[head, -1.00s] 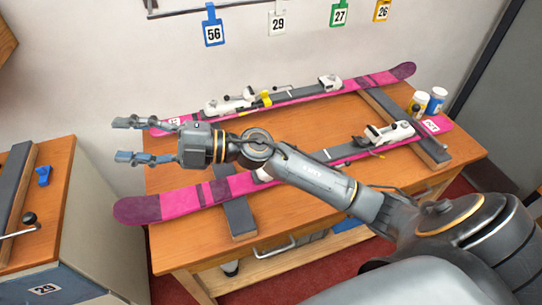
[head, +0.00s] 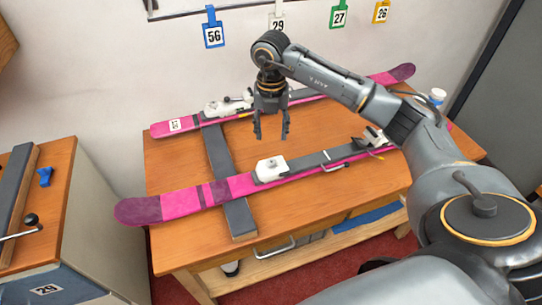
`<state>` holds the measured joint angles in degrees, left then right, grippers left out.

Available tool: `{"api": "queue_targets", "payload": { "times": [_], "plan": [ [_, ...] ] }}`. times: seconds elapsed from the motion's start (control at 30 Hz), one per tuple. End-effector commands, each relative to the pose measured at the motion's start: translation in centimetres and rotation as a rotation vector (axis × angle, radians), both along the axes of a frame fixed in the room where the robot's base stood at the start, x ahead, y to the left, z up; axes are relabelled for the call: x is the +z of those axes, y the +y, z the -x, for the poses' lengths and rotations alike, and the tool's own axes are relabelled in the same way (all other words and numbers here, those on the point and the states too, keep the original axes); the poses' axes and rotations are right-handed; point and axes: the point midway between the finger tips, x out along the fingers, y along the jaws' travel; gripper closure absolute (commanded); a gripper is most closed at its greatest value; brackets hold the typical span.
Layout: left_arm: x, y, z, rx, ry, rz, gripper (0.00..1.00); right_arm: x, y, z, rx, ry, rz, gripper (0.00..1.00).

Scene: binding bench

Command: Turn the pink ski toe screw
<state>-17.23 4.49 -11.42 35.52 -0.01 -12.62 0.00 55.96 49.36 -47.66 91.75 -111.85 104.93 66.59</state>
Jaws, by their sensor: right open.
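Two pink skis lie across the wooden bench: the near ski (head: 178,204) and the far ski (head: 165,130). The near ski carries a white binding piece (head: 271,168) at its middle and another white piece (head: 375,138) further right, partly behind my arm. The far ski carries a white binding piece (head: 222,107); the rest of its binding is hidden behind my arm. I cannot make out a screw on any piece. My right gripper (head: 271,137) points down, open and empty, appearing between the skis just above the near ski's left binding piece. My left gripper is out of view.
A dark support bar (head: 220,160) runs under both skis. A white-capped jar (head: 437,95) stands at the bench's right end. A second bench (head: 55,165) with a blue clamp piece (head: 45,176) is at left. Numbered tags hang on the wall.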

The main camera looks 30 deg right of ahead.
Motion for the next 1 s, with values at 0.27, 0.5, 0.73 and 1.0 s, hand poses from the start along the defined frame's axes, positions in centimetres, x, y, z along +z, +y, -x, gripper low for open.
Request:
{"api": "queue_targets", "payload": {
  "times": [0.27, 0.5, 0.73, 1.0],
  "plan": [
    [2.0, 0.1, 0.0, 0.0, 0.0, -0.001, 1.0, -5.9, 0.1, 0.2, 0.002, 0.006, -0.003, 0.51],
    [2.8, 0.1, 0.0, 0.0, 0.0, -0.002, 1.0, -9.7, 0.1, 0.0, 0.003, 0.002, -0.004, 0.51],
    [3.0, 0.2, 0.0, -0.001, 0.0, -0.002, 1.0, -10.9, 0.1, 0.0, 0.004, 0.001, -0.003, 0.51],
    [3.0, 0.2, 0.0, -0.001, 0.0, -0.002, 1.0, -11.0, 0.1, 0.0, 0.004, 0.0, -0.004, 0.61]
  ]
}}
